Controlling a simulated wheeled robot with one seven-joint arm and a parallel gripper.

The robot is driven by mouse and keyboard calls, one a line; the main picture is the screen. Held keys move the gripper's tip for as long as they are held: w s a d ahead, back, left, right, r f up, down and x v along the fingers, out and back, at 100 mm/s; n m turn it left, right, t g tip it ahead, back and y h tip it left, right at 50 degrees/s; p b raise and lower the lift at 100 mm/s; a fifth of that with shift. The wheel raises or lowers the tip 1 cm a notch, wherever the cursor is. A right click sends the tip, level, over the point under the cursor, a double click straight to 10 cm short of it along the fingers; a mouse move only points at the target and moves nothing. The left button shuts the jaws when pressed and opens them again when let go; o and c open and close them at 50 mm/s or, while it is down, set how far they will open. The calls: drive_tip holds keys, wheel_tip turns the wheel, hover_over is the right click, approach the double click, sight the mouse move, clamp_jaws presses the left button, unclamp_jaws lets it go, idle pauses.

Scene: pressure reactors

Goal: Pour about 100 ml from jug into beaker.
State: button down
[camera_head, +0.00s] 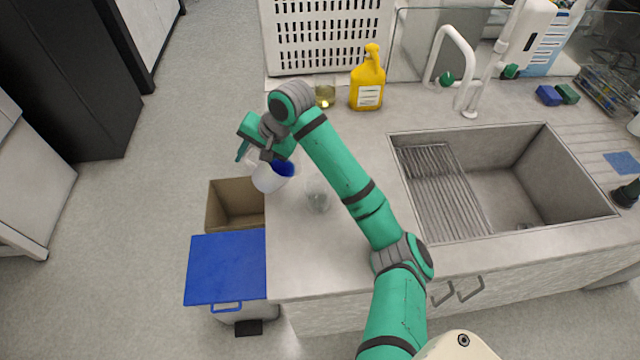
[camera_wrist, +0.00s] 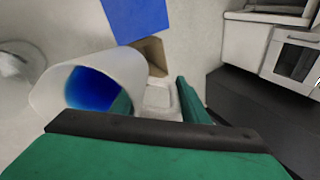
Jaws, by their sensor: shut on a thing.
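The jug (camera_head: 267,181) is a white, translucent vessel with blue liquid inside. My gripper (camera_head: 258,153) is shut on it, at the handle side, and holds it near the counter's left edge. The jug looks tilted, with its mouth toward the right and the beaker. The wrist view shows the jug (camera_wrist: 125,68) from above, with the blue liquid inside and no visible stream. The beaker (camera_head: 317,196) is clear glass and stands on the counter just right of the jug. It also shows at the left edge of the wrist view (camera_wrist: 14,64). Its contents are hard to tell.
A yellow bottle (camera_head: 367,82) and a glass with yellowish liquid (camera_head: 325,95) stand behind on the counter. A sink (camera_head: 525,180) lies to the right. Beyond the left edge are an open brown box (camera_head: 235,205) and a blue lid (camera_head: 227,268). The counter front is clear.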

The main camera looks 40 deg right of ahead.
sight(268, 166)
drive_tip(key=shift+s+d+r+t+y, duration=0.2)
drive_tip(key=shift+s+r+t, duration=0.05)
drive_tip(key=shift+r, duration=0.15)
drive_tip(key=shift+s+d+r+t+y, duration=0.15)
drive_tip(key=shift+s+r+t+y, duration=0.1)
drive_tip(key=shift+r, duration=0.1)
drive_tip(key=shift+s+d+r+t+y, duration=0.1)
drive_tip(key=shift+s+r+t+y, duration=0.1)
drive_tip(key=shift+r+t+y, duration=0.65)
drive_tip(key=shift+s+d+r, duration=0.1)
drive_tip(key=shift+d+r, duration=0.05)
drive_tip(key=shift+r, duration=0.55)
drive_tip(key=shift+s+d+r+t, duration=0.15)
drive_tip(key=shift+s+r+t, duration=0.1)
drive_tip(key=shift+r+t, duration=0.15)
drive_tip(key=shift+s+d+r+t, duration=0.15)
drive_tip(key=shift+r+t, duration=0.3)
drive_tip(key=shift+r, duration=0.15)
drive_tip(key=shift+s+r+y, duration=0.1)
drive_tip(key=shift+s+y, duration=0.05)
drive_tip(key=shift+y, duration=0.15)
idle(0.3)
